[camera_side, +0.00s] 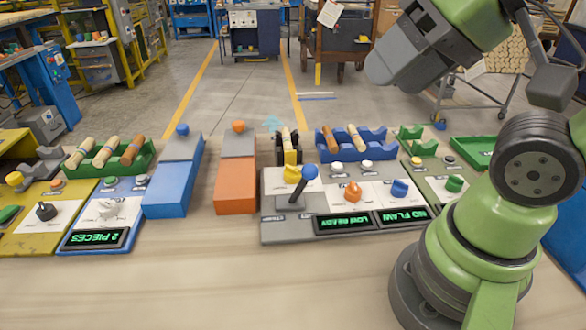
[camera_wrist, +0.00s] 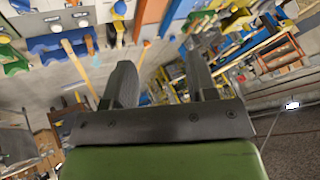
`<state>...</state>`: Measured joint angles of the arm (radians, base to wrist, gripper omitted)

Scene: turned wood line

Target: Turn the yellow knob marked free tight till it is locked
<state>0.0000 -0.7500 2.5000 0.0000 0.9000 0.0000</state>
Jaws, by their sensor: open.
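A yellow knob (camera_side: 291,174) sits on the pale panel of the grey station in the middle of the side view. A blue-balled lever (camera_side: 303,181) stands right beside it and partly overlaps it; I cannot read its marking or tell its turn. My gripper shows in the wrist view (camera_wrist: 161,78) with its two dark fingers wide apart and nothing between them. In the side view my wrist is high at the upper right, well away from the knob. I cannot pick out the knob in the wrist view.
The station also has an orange knob (camera_side: 352,192), a blue knob (camera_side: 400,188) and lit displays (camera_side: 343,222). A blue cradle (camera_side: 350,150) with wooden pieces stands behind. Blue (camera_side: 172,190) and orange (camera_side: 236,185) blocks stand left. The front bench is clear.

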